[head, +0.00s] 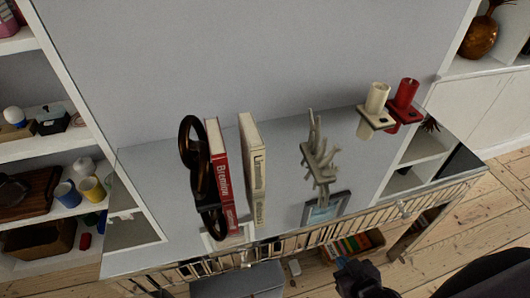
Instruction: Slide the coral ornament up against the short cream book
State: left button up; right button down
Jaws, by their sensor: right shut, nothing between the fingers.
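The coral ornament (321,160) is a pale, branching piece standing on the grey top of the cabinet (285,140), right of the middle. The short cream book (252,165) stands upright to its left, with its spine facing me. A clear gap of bare surface separates the two. My right gripper (356,274) is dark, shut and empty. It is low in the head view, in front of the cabinet's front edge and apart from the coral ornament. My left gripper is out of view.
A red book (222,175) and a dark looped ornament (196,165) stand left of the cream book. A picture frame (338,205) lies near the coral's base. Cream (376,100) and red (405,95) cups on stands are at right.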

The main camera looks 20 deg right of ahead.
aim_at(323, 171)
jog(key=l, duration=1.05)
jog(key=k+l, duration=0.15)
jog(key=l, duration=1.9)
jog(key=l+u, duration=0.1)
jog(key=u, duration=0.6)
jog(key=k+l+u, duration=0.1)
jog(key=u, duration=0.3)
